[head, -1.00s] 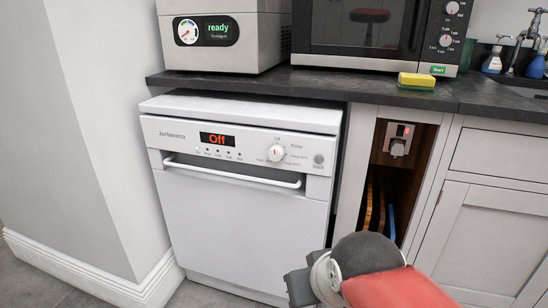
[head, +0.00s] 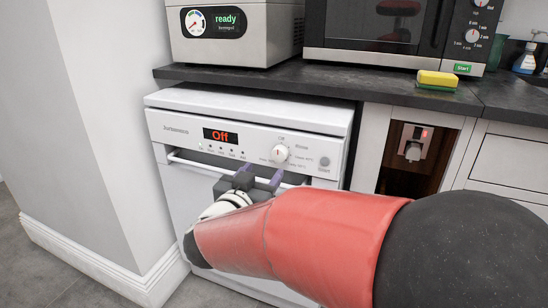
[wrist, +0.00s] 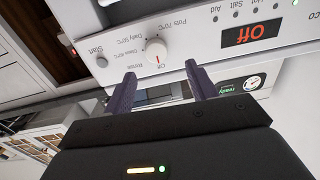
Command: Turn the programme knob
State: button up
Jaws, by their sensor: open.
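The programme knob (head: 280,153) is a round white dial on the control panel of a white dishwasher (head: 247,102). Its red mark points at Off, and the display (head: 220,136) reads Off. In the wrist view the knob (wrist: 158,52) lies just beyond and between the two fingertips, with the picture upside down. My gripper (head: 262,176) is open and empty, just in front of the panel and a little below and left of the knob in the head view. The fingers appear apart from the knob. My arm hides much of the dishwasher door.
The door handle bar (head: 195,165) runs below the panel, close to my gripper. A Start button (head: 324,161) is right of the knob. The dark worktop (head: 330,82) overhangs above, carrying a microwave (head: 375,30) and a yellow-green sponge (head: 436,79). A wall socket (head: 413,142) is at right.

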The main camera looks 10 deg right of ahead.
aim_at(278, 157)
jog(key=shift+h, duration=0.3)
jog(key=x, duration=0.7)
jog(key=shift+w+d+f, duration=0.1)
jog(key=shift+w+d, duration=0.1)
jog(key=shift+d, duration=0.2)
jog(key=c, duration=1)
